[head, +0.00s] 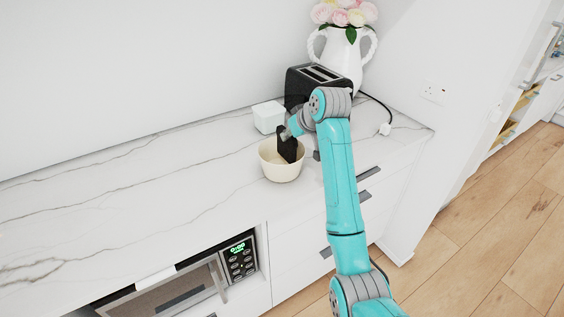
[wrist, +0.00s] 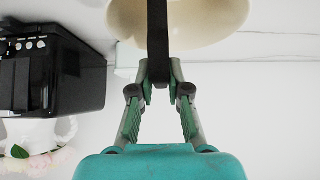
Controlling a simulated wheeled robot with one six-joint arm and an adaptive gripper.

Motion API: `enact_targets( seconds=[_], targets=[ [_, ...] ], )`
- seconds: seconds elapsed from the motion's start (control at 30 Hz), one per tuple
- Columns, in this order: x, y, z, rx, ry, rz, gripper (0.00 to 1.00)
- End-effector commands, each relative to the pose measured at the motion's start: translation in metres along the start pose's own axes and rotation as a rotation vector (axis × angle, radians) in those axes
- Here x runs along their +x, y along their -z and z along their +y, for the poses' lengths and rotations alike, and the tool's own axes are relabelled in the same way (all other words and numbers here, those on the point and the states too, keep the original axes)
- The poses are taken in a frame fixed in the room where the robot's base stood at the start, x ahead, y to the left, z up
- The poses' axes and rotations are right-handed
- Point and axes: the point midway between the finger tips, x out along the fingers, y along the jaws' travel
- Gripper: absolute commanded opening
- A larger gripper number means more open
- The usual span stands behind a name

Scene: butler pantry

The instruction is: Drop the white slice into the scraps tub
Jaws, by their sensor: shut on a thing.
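My gripper (head: 290,131) is shut on a thin, dark, nearly black slice (head: 287,148). The slice looks black, not white, and no white slice shows in either view. It is held on edge over a cream round tub (head: 282,173), its lower part overlapping the tub's opening in the head view. Whether it touches the tub I cannot tell. In the wrist view the gripper (wrist: 158,78) pinches the slice (wrist: 158,32) edge-on, with the tub (wrist: 205,22) behind it. No scraps show in the tub, whose inside is partly hidden.
A black toaster (head: 300,82) stands behind the gripper, with a white vase of flowers (head: 340,52) behind it. A small pale box (head: 267,117) sits behind the tub. The marble counter (head: 130,185) is clear to the left. A microwave (head: 190,284) is built in below.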

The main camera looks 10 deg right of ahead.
Motion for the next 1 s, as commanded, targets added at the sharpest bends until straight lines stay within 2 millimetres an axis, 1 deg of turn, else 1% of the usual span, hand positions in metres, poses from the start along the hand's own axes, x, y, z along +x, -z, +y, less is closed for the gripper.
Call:
enact_targets(
  seconds=[0.03, 0.13, 0.17, 0.43, 0.57, 0.67, 1.0],
  targets=[
    [0.000, 0.000, 0.000, 0.000, 0.000, 0.000, 0.18],
    [0.000, 0.000, 0.000, 0.000, 0.000, 0.000, 0.43],
    [0.000, 0.000, 0.000, 0.000, 0.000, 0.000, 0.45],
    [-0.001, 0.000, 0.000, 0.000, 0.000, 0.000, 0.45],
    [-0.007, 0.001, 0.000, 0.000, 0.000, 0.000, 0.45],
    [-0.021, 0.001, 0.001, 0.000, -0.001, 0.002, 0.45],
    [-0.087, 0.001, 0.001, -0.001, -0.002, 0.004, 0.45]
  ],
)
